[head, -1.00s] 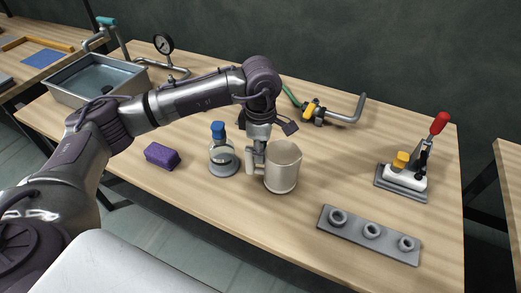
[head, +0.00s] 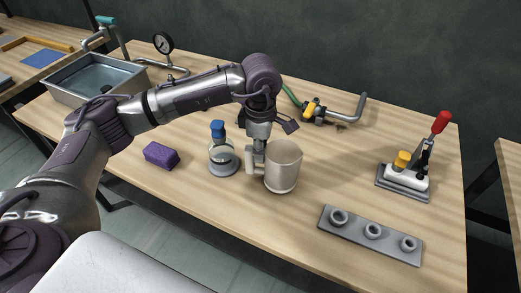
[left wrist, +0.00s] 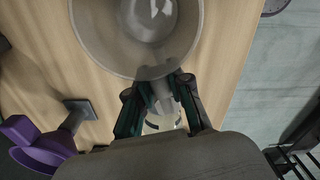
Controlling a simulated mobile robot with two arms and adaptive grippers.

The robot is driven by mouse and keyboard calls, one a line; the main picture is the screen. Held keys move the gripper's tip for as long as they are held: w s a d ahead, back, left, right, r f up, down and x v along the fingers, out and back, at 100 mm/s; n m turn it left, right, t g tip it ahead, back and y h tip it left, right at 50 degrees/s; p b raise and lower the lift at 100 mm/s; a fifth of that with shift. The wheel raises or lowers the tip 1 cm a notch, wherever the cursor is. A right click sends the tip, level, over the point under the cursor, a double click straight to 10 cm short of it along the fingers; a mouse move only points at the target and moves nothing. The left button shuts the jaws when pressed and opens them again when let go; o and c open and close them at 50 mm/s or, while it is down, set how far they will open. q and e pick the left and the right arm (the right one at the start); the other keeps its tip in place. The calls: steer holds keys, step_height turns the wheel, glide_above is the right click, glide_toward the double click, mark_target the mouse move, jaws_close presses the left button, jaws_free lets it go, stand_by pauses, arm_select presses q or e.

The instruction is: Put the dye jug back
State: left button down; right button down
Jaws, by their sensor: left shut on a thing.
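The dye jug (head: 284,168) is a plain beige cup-like jug, upright near the middle of the wooden table. Its handle side faces left, toward my left gripper (head: 257,160). My left gripper points down and is shut on the jug's handle. In the left wrist view the jug (left wrist: 100,35) fills the top, with its round opening toward the camera. The fingers of the left gripper (left wrist: 160,98) close around the handle there. I cannot tell whether the jug's base touches the table. My right gripper is not in view.
A blue-capped bottle (head: 219,153) stands close left of the jug, with a purple block (head: 162,155) farther left. A grey plate with three rings (head: 351,230) lies front right. A red-handled clamp (head: 405,181) stands right. Bare table (head: 335,175) lies between.

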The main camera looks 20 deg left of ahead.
arm_select(q)
steer(key=shift+f, duration=0.15)
stand_by(0.4)
steer(key=shift+f+b, duration=0.45)
steer(key=shift+b, duration=0.15)
stand_by(0.4)
steer(key=c, duration=1)
jaws_free()
steer(key=shift+r, duration=0.1)
steer(key=shift+r+p, duration=2.2)
steer(key=shift+r, duration=1.75)
